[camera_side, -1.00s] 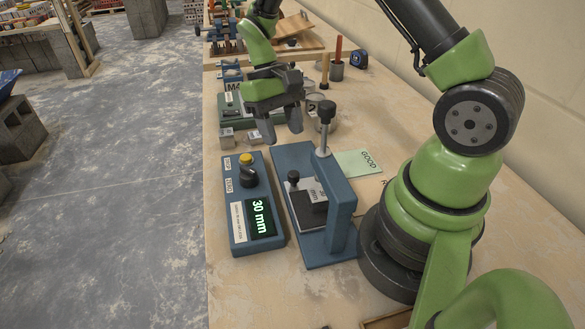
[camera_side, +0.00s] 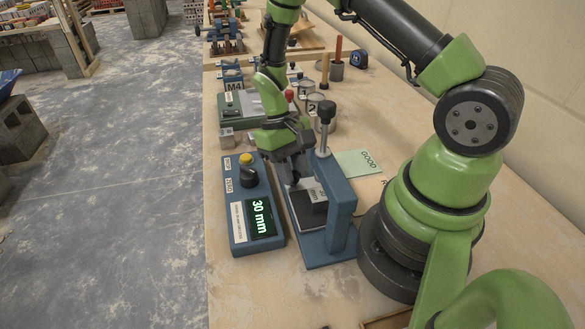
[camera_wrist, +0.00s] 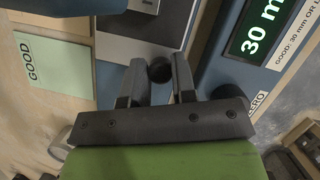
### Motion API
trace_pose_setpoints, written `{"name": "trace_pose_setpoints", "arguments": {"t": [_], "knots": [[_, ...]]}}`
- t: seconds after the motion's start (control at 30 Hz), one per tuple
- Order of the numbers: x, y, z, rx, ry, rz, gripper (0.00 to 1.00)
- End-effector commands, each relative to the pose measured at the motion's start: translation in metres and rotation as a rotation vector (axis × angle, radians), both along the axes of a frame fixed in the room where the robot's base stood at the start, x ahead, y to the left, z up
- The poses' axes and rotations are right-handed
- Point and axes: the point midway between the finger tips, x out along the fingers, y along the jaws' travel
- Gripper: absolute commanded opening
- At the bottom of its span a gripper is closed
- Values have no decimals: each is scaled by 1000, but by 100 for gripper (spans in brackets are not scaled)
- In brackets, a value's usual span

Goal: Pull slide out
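The slide is a dark and pale plate with a black knob, lying in the blue fixture (camera_side: 339,200) under its bridge arm. In the wrist view the knob (camera_wrist: 160,70) is between my two fingertips, and the slide's plate (camera_wrist: 119,52) is behind them. The fingers look open on either side of the knob. I cannot tell whether either finger touches it. In the side view my gripper hides the knob.
A blue gauge box (camera_side: 238,226) reading 30 mm stands close to the left of the fixture. A green GOOD card (camera_side: 359,162) lies to the right. The fixture's black-topped screw (camera_side: 326,112) rises close to my gripper.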

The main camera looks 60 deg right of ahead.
Motion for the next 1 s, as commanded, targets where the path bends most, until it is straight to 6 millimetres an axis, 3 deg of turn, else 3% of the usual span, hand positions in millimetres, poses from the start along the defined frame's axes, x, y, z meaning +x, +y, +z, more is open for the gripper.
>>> {"name": "trace_pose_setpoints", "arguments": {"t": [0.1, 0.33, 0.7, 1.0], "knots": [[0, 0, 0, 0, 0, 0, 0], [7, -6, 0, 1, -3, -3, 0], [54, -53, -2, 2, -4, 0, 0], [82, -80, -2, 2, -2, 2, 0]]}}
